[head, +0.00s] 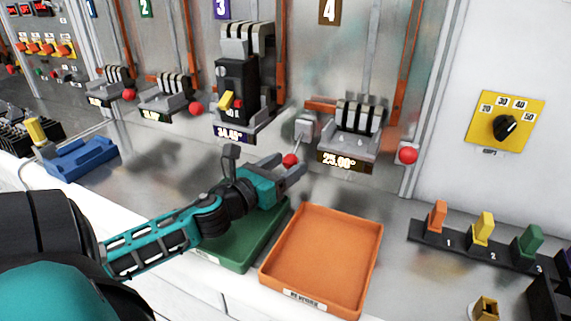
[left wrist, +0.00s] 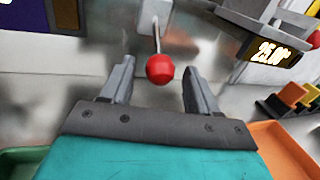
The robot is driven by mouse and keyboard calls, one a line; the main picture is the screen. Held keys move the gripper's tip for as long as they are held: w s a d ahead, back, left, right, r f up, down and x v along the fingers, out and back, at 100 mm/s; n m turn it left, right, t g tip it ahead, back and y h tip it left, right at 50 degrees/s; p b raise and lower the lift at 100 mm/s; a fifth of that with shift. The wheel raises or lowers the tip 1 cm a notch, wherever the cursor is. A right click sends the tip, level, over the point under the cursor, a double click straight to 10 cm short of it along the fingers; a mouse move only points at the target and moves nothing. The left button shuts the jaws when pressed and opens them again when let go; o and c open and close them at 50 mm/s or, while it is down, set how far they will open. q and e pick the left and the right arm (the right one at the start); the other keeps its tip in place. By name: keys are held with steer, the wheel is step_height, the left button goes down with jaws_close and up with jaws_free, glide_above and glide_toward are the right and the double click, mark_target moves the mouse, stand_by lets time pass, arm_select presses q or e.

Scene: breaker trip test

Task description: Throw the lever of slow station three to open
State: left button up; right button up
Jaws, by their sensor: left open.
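Station three (head: 236,80), under the purple 3 sign, holds a black breaker with a yellow handle (head: 225,100) and a lit display. A lever with a red ball knob (head: 290,160) sticks out from a pale block (head: 304,126) to the right of station three. My left gripper (head: 291,170) is at this knob with its fingers open. In the left wrist view the red knob (left wrist: 160,69) sits ahead, between the two open fingertips (left wrist: 158,85), with its thin rod running up behind it. Contact with the fingers is not visible. My right gripper is not in view.
Station four (head: 350,130) shows a lit display and its own red knob (head: 408,155). Below my left gripper are a green tray (head: 235,250) and an orange tray (head: 320,255). Coloured keys stand in a black rack (head: 470,247) at right. A blue holder (head: 80,157) sits at left.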

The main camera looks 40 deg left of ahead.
arm_select(q)
steer(key=shift+w, duration=0.35)
jaws_close()
stand_by(0.4)
